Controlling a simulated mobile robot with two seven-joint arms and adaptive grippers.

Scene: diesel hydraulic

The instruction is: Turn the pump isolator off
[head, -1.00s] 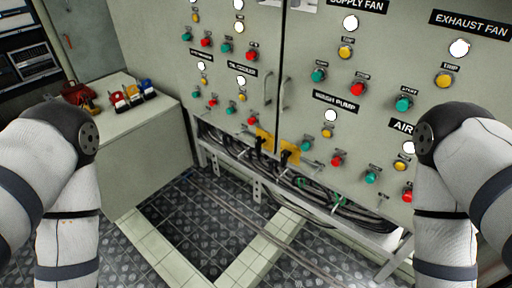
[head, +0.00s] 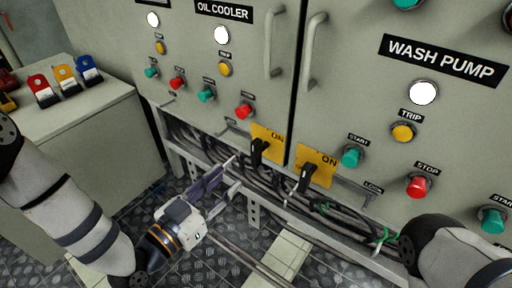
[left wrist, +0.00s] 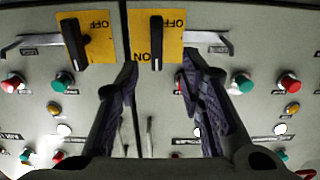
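Two yellow isolator plates with black handles sit low on the grey cabinet. The left one (head: 263,146) is under the oil cooler door. The right one (head: 315,168) is under the wash pump door. Both show "ON" in the head view. In the left wrist view, which is upside down, the head view's left plate (left wrist: 172,50) has its handle upright between "OFF" and "ON"; the other plate (left wrist: 98,50) is beside it. My left gripper (head: 232,172) is open and empty, just short of the left plate; its fingers (left wrist: 160,72) straddle that handle's line. My right gripper is out of view.
Cables (head: 285,188) run in an open rack below the cabinet. Start and stop buttons, such as the red stop (head: 419,186), surround the plates. Door handles (head: 313,48) stick out above. A bench (head: 100,110) with coloured padlock-like items stands at left.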

